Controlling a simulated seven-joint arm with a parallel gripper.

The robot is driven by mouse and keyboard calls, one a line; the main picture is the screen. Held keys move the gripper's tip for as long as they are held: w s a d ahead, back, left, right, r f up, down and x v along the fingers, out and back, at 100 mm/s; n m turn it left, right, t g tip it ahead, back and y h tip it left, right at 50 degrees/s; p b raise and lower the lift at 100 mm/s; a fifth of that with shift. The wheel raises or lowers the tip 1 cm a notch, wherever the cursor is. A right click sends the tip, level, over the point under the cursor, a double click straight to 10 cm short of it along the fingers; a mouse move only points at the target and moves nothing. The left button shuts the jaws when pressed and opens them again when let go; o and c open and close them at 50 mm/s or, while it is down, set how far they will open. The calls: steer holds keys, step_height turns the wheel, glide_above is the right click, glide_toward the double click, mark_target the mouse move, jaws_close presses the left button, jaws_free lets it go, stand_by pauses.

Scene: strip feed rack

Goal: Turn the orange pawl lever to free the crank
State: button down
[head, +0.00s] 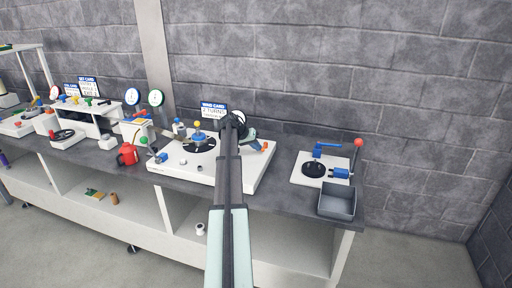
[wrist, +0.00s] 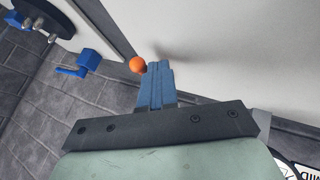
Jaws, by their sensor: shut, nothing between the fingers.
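The orange end of the pawl lever (wrist: 137,65) shows in the wrist view as a round tip, just left of my fingertips. Whether they touch I cannot tell. In the head view a small orange part (head: 265,147) shows at the right side of the white middle board (head: 180,178). My gripper (wrist: 156,68) is shut and empty, its blue fingers together, low over that board. It also shows in the head view (head: 258,144). A crank-like part with a blue hub and yellow knob (head: 198,131) stands on a black dial left of my arm. The rest of the lever is hidden.
Right of the middle board is a smaller white board (head: 300,175) with a blue lever, black disc and red knob. A grey bin (head: 337,203) stands in front of it. A sign (head: 213,109) stands behind.

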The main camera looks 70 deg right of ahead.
mark_target(263, 148)
steer(key=s+n, duration=0.1)
steer(key=s+n+t+h, duration=0.1)
steer(key=shift+a+n+t, duration=0.3)
steer(key=shift+a, duration=0.1)
steer(key=shift+s+n+t+h, duration=0.3)
steer(key=shift+s+n+t, duration=0.2)
steer(key=shift+n, duration=0.4)
steer(key=n+t, duration=0.1)
steer(key=s+n+t, duration=0.1)
steer(key=shift+s+d+n, duration=0.15)
steer(key=shift+s+n, duration=0.1)
steer(key=shift+n, duration=0.15)
steer(key=s+n+t, duration=0.1)
steer(key=d+n+t, duration=0.1)
steer(key=n, duration=0.1)
steer(key=shift+s, duration=0.35)
steer(key=shift+s+d+n+t, duration=0.25)
steer(key=shift+n+t, duration=0.15)
steer(key=shift+n, duration=0.15)
steer(key=shift+s+d+n+t, duration=0.1)
steer(key=shift+s+n+t, duration=0.1)
steer(key=shift+n+t, duration=0.3)
steer(key=shift+s+d, duration=0.7)
steer(key=shift+d, duration=0.1)
steer(key=shift+s+d, duration=0.2)
steer(key=shift+w+d, duration=0.1)
steer(key=shift+d, duration=0.05)
